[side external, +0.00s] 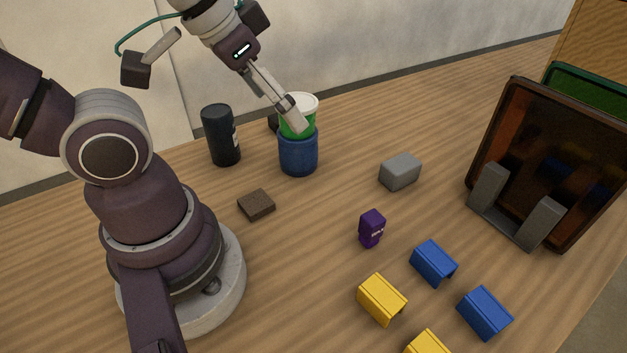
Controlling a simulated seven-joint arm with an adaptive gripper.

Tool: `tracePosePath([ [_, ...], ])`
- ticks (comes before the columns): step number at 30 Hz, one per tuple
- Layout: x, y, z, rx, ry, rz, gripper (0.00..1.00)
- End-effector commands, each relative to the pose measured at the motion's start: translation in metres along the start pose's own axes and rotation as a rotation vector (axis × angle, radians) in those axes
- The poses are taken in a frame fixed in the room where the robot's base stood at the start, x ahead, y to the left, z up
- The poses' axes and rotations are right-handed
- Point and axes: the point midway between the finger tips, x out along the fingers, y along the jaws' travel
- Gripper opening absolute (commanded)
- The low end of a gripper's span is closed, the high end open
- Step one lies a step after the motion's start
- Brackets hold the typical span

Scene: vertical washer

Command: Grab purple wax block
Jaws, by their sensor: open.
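The purple wax block (371,229) stands upright on the wooden table, right of the middle, with small pale lettering on its side. My gripper (294,118) is up and to the left of it, well apart from it. The gripper is open and points down in front of a green container with a white lid (303,103), which sits in or on a blue cup (298,153). The fingers overlap the green container in the picture; I cannot tell whether they touch it. Nothing is between me and the purple block in this view.
A black cylinder (220,135) stands left of the blue cup. A dark brown block (256,205) and a grey block (400,171) lie nearby. Yellow (381,299) and blue (434,263) pieces lie in front of the purple block. A brown translucent panel (553,160) stands in grey supports at right.

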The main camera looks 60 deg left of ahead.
Motion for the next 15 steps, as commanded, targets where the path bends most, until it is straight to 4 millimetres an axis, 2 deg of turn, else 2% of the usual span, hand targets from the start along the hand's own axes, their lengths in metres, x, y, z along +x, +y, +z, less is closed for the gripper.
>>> tracePosePath([
  [1,0.0000,0.0000,0.0000,0.000,0.000,0.000,0.79],
  [5,0.0000,0.0000,0.0000,0.000,0.000,0.000,0.62],
  [15,0.0017,0.0016,-0.0033,0.043,-0.016,0.006,0.62],
])
